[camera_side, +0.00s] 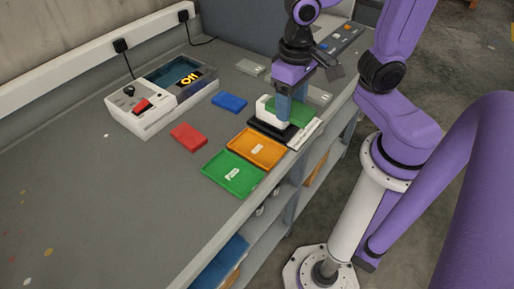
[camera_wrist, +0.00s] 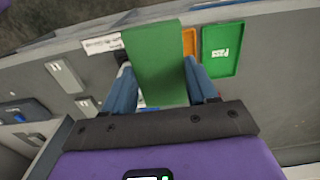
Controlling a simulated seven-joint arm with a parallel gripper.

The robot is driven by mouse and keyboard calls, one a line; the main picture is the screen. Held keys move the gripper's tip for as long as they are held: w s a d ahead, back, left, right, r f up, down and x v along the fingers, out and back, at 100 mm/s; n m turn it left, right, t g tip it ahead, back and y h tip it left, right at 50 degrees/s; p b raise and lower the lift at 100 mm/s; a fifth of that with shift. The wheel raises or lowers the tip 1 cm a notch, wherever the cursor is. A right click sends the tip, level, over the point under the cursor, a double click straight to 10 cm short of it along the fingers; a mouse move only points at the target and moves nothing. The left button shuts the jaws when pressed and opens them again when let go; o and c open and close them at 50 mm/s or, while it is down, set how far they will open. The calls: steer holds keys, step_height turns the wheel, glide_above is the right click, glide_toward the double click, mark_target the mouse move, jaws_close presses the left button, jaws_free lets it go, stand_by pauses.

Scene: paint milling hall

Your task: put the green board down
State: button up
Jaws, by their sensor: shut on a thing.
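My gripper (camera_side: 284,106) is shut on the green board (camera_side: 297,111), with its blue fingers on either side of it. In the wrist view the board (camera_wrist: 156,65) stands out between the fingertips (camera_wrist: 160,86). In the side view it is over or beside a black base with a white block (camera_side: 264,110); I cannot tell whether it touches them. The green tray (camera_side: 219,184), with a white label, lies empty at the bench's front edge, apart from the board. It also shows in the wrist view (camera_wrist: 232,63).
An orange tray (camera_side: 268,155) lies between the green tray and the black base. A red board (camera_side: 188,137), a blue board (camera_side: 229,102) and grey boards (camera_side: 250,67) lie around. A white device (camera_side: 150,121) stands behind. The bench's left part is mostly clear.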

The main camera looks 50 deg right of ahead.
steer(key=s+d, duration=0.1)
steer(key=s, duration=0.5)
steer(key=w+f, duration=0.1)
steer(key=w, duration=0.1)
steer(key=w+a+f, duration=0.1)
steer(key=w, duration=0.2)
steer(key=w+a+f, duration=0.1)
steer(key=w, duration=0.2)
steer(key=shift+w+a+f, duration=0.1)
steer(key=shift+f, duration=0.3)
glide_above(257, 149)
steer(key=f, duration=0.5)
steer(key=shift+s+f, duration=0.2)
steer(key=shift+w+f, duration=0.2)
steer(key=shift+f, duration=1.55)
steer(key=shift+f, duration=0.6)
steer(key=o, duration=1.1)
steer(key=shift+o, duration=0.2)
